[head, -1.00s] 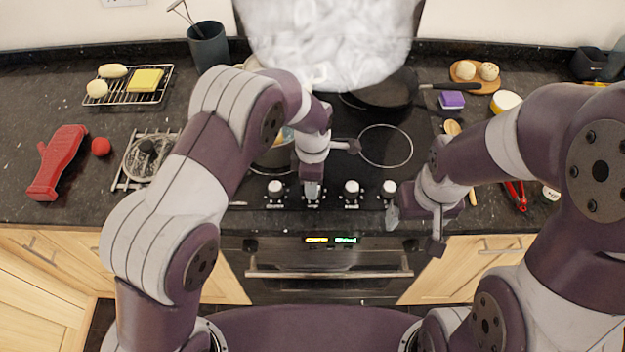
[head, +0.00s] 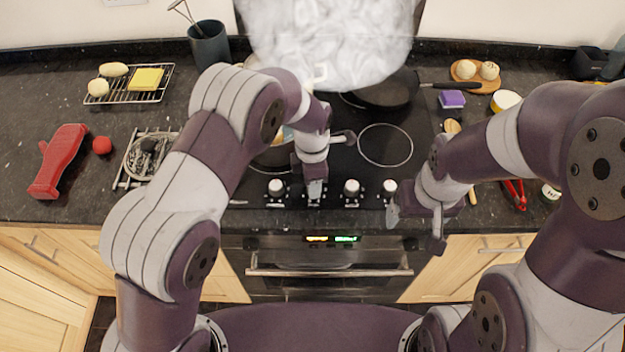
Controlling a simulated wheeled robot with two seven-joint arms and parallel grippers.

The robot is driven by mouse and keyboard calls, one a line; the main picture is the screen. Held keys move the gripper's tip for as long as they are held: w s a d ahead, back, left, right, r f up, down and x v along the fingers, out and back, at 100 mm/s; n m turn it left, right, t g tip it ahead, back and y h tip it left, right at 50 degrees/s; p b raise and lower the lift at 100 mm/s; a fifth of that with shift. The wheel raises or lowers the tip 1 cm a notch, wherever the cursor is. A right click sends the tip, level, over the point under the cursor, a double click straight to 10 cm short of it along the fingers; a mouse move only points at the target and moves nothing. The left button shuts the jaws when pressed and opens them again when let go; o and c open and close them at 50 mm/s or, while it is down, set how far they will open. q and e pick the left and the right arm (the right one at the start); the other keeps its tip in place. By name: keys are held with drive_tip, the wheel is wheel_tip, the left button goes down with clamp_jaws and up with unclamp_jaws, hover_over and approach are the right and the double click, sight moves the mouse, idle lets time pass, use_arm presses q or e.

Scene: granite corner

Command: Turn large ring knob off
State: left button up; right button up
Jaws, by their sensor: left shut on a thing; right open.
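A row of several white-topped knobs runs along the front edge of the black cooktop (head: 340,190): a left knob (head: 275,187), one hidden behind my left gripper, a third knob (head: 352,187) and a right knob (head: 389,187). My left gripper (head: 314,192) points down and is shut on the second knob from the left, which it mostly covers. My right gripper (head: 416,226) is open and empty, just in front of the counter edge, right of and below the right knob. A bare ring (head: 385,145) shows on the cooktop's right; my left arm partly covers the left side.
A dark frying pan (head: 385,92) stands at the back of the cooktop. White smoke or steam (head: 330,45) hangs above it. The oven handle (head: 330,272) crosses below the knobs.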

use_arm(q)
drive_tip(key=o, duration=1)
drive_tip(key=shift+o, duration=0.2)
drive_tip(key=r, duration=0.2)
drive_tip(key=r+b, duration=0.1)
drive_tip(key=r, duration=0.3)
drive_tip(key=shift+w+r+b, duration=0.25)
drive_tip(key=shift+r+b, duration=0.1)
wheel_tip(320, 180, up, 6)
drive_tip(key=p, duration=0.2)
drive_tip(key=shift+w, duration=0.1)
